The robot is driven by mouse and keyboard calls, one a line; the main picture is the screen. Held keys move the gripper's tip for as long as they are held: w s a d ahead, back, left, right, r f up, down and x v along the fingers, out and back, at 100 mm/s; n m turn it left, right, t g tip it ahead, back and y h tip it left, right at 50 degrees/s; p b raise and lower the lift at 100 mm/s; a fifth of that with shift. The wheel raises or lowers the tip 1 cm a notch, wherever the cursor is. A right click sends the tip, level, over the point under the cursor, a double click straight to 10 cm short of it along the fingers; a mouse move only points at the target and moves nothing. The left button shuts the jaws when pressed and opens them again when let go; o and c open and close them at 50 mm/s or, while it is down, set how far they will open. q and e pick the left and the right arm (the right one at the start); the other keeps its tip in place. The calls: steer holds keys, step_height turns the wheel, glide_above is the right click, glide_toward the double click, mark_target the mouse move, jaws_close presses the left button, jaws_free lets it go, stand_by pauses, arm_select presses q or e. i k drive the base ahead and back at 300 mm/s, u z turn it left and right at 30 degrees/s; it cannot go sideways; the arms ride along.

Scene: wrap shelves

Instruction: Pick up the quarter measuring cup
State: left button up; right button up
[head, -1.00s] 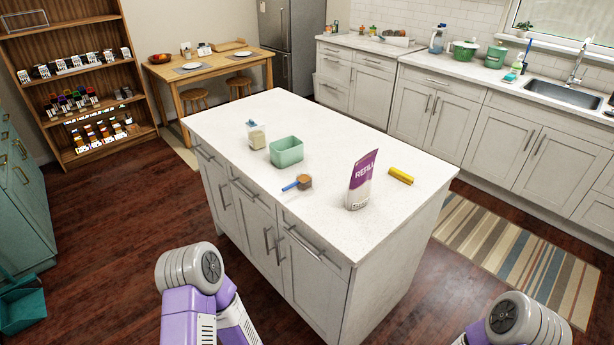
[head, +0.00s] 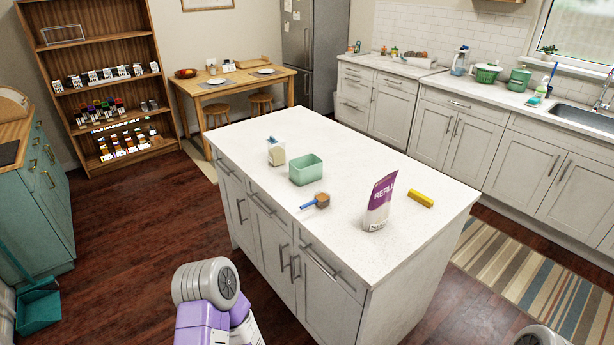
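A measuring cup (head: 321,200) with a blue handle lies on the white top of the kitchen island (head: 345,155), near its front long edge. Its bowl looks brown, and its handle points left toward that edge. Its size marking is too small to read. Parts of my arms show at the bottom of the head view, at the lower left and lower right corner, well short of the cup. Neither of my grippers is in view.
Around the cup on the island are a green tub (head: 306,170), a small clear container (head: 276,152), a purple and white refill pouch (head: 379,203) and a yellow block (head: 420,199). Wooden floor in front of the island is clear. A teal cabinet (head: 40,190) stands at the left.

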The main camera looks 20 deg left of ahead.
mark_target(321, 200)
steer(key=k, duration=0.5)
steer(key=u, duration=1.7)
steer(key=i, duration=1.35)
steer(key=z, duration=2.75)
